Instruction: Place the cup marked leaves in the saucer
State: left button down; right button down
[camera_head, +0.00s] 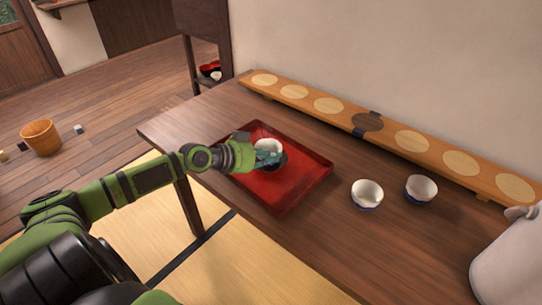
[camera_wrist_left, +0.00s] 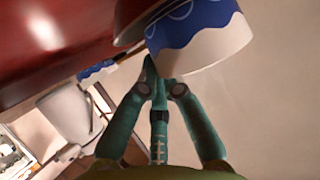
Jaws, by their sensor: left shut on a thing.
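A white cup (camera_head: 268,146) is at my left gripper (camera_head: 262,158), over the red tray (camera_head: 279,197) on the table. The gripper is shut on this cup. In the left wrist view the cup (camera_wrist_left: 207,47) shows a blue band with a wavy edge and pale curved lines; I cannot make out leaves. A dark rounded saucer (camera_head: 281,165) shows partly beside and below the cup. The gripper and cup hide much of it, and I cannot tell whether the cup touches it. My right gripper is not in view.
Two white-and-blue cups, one nearer (camera_head: 367,195) and one farther (camera_head: 421,190), stand right of the tray. A long wooden board with round inlays (camera_head: 412,141) lies along the wall. A white pitcher (camera_head: 512,255) stands at the right edge. Bare table lies between.

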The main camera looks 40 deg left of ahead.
pick_arm(q)
jog(key=c, duration=1.4)
grip_release()
jog(key=shift+f, duration=0.1)
jog(key=shift+r+p, duration=0.3)
jog(key=shift+s+a+f, duration=0.1)
jog(key=shift+s+a, duration=0.1)
jog(key=shift+s, duration=0.05)
jog(key=v, duration=0.4)
jog(key=shift+s, duration=0.25)
jog(key=v, duration=0.7)
jog(key=shift+p, duration=0.3)
jog(key=shift+w, duration=0.1)
